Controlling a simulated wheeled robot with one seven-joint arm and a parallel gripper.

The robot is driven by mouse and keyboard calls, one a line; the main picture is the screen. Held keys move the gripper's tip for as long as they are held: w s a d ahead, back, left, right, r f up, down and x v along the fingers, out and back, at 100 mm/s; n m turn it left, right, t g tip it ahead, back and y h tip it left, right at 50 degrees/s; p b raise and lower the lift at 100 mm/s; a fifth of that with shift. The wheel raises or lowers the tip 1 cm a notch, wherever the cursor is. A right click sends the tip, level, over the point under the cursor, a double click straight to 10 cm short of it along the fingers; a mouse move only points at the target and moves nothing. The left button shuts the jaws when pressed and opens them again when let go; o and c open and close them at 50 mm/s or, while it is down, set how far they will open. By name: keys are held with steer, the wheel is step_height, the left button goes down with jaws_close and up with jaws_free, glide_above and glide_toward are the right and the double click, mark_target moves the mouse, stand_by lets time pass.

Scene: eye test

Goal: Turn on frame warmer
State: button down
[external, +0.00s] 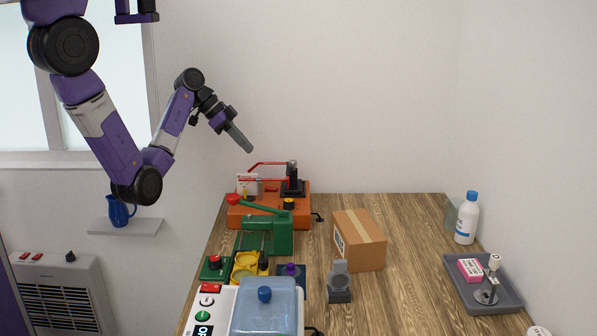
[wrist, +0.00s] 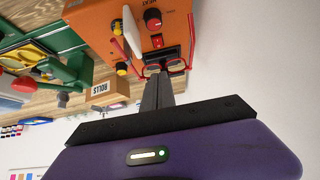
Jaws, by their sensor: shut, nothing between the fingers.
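An orange machine (external: 262,222) stands at the back left of the table; it looks like the frame warmer. My gripper (external: 249,148) is shut and empty, in the air above the machine, pointing down and to the right. In the wrist view its fingertips (wrist: 157,77) appear close to the machine's dark slot; contact cannot be told.
A green press (external: 268,235) with a red-knobbed lever stands just in front. A cardboard box (external: 360,240) is to the right, a grey tray (external: 487,303) farther right. A white wall heater (external: 60,290) with red switches hangs at left. Bare wood shows at the table's back right.

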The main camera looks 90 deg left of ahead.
steer(key=shift+s+a+r, duration=0.3)
steer(key=shift+s+r, duration=0.05)
steer(key=shift+s, duration=0.15)
steer(key=b, duration=0.2)
glide_above(270, 187)
steer(key=s, duration=0.2)
steer(key=f, duration=0.8)
steer(key=shift+w+d+f, duration=0.1)
steer(key=shift+d, duration=0.1)
steer(key=f, duration=0.2)
steer(key=f+p, duration=0.1)
steer(key=shift+s, duration=0.25)
steer(key=shift+f, duration=0.35)
